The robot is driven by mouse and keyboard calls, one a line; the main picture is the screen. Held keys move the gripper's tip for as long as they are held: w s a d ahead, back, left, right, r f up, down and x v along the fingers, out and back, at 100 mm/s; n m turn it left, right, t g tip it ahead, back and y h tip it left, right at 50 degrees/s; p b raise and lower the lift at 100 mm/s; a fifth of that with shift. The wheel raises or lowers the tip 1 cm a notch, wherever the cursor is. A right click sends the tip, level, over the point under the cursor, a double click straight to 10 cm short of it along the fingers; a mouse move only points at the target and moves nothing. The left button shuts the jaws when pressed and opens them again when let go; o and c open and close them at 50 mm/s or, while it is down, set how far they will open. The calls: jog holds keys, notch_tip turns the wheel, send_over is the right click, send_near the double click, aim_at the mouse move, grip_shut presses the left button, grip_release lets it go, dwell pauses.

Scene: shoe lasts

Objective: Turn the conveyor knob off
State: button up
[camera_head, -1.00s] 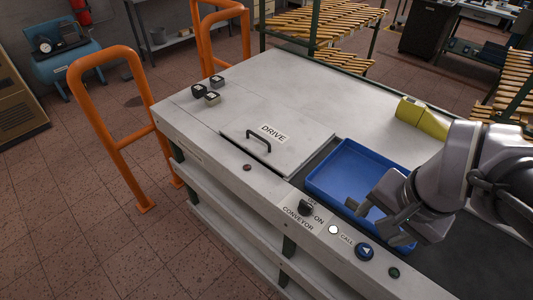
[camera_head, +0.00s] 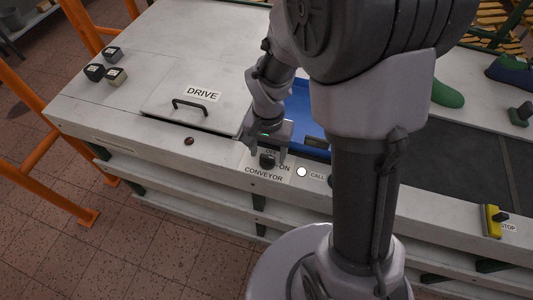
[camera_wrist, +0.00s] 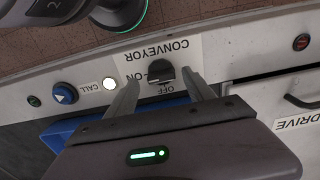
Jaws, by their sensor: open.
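The black conveyor knob (camera_head: 267,160) sits on the front ledge of the pale conveyor housing, with OFF printed above it, ON to its right and CONVEYOR below. In the wrist view the knob (camera_wrist: 162,75) shows upside down with its labels, between my two fingers. I cannot tell which label it points to. My gripper (camera_wrist: 161,79) is open, one finger on each side of the knob, with gaps visible. In the head view my gripper (camera_head: 266,150) is right at the knob, and my arm covers part of the panel.
A white light (camera_head: 302,172) and the CALL label are right of the knob; the blue call button (camera_wrist: 65,93) shows in the wrist view. A blue tray (camera_head: 301,108) lies behind. The DRIVE cover's handle (camera_head: 190,104) stands up at left. A yellow STOP switch (camera_head: 492,221) is far right.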

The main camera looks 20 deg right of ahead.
jog(key=shift+f, duration=0.8)
jog(key=shift+w+a, duration=0.1)
grip_shut()
